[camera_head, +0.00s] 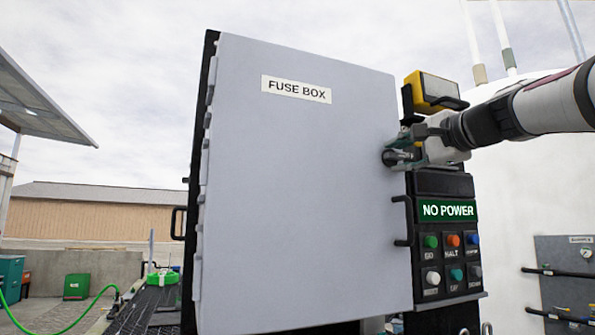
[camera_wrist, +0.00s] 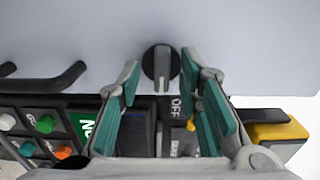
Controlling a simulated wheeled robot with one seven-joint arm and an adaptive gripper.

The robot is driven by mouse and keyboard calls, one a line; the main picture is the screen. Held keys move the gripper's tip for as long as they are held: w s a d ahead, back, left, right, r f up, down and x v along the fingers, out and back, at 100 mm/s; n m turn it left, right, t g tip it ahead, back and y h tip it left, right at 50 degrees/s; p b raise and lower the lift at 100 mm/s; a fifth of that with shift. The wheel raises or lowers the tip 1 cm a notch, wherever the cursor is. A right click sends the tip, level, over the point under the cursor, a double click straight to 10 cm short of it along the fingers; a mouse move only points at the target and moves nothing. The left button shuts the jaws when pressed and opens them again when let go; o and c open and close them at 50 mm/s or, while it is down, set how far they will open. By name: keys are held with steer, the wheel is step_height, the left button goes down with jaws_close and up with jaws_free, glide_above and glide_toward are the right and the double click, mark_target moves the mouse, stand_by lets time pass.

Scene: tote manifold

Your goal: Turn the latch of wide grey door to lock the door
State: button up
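The wide grey door (camera_head: 300,190), labelled FUSE BOX, covers the front of the box and looks closed or nearly so. Its latch (camera_wrist: 161,67), a black round knob with a grey bar, sits near the door's edge. The bar points straight down in the wrist view. My gripper (camera_wrist: 171,76) is open, with a teal-padded finger on each side of the latch and a visible gap to each. In the head view my gripper (camera_head: 406,155) is at the door's right edge, and the fingers mostly hide the latch.
A black door handle (camera_head: 404,221) is below my gripper. A button panel (camera_head: 452,262) with a green NO POWER sign (camera_head: 447,210) is right of the door. A yellow lamp (camera_head: 433,91) stands just above my gripper. Open air lies in front of the door.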

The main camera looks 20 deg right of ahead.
steer(key=s, duration=1.2)
steer(key=shift+d, duration=0.25)
steer(key=s+a+f+n+g+y+p, duration=0.3)
steer(key=a+f+n+g+p, duration=0.45)
steer(key=a+f, duration=1.2)
steer(key=s+a+f+n+g+h+p, duration=0.1)
steer(key=s+f+n+g, duration=0.2)
steer(key=s+f+n, duration=0.2)
steer(key=s+a+f+n+g+h+p, duration=0.1)
steer(key=s+f+n+g+h, duration=0.1)
steer(key=s+f+n, duration=0.3)
steer(key=s+f+g, duration=0.1)
steer(key=s+f, duration=0.3)
steer(key=f, duration=0.5)
steer(key=shift+a+h, duration=0.3)
steer(key=shift+a, duration=0.05)
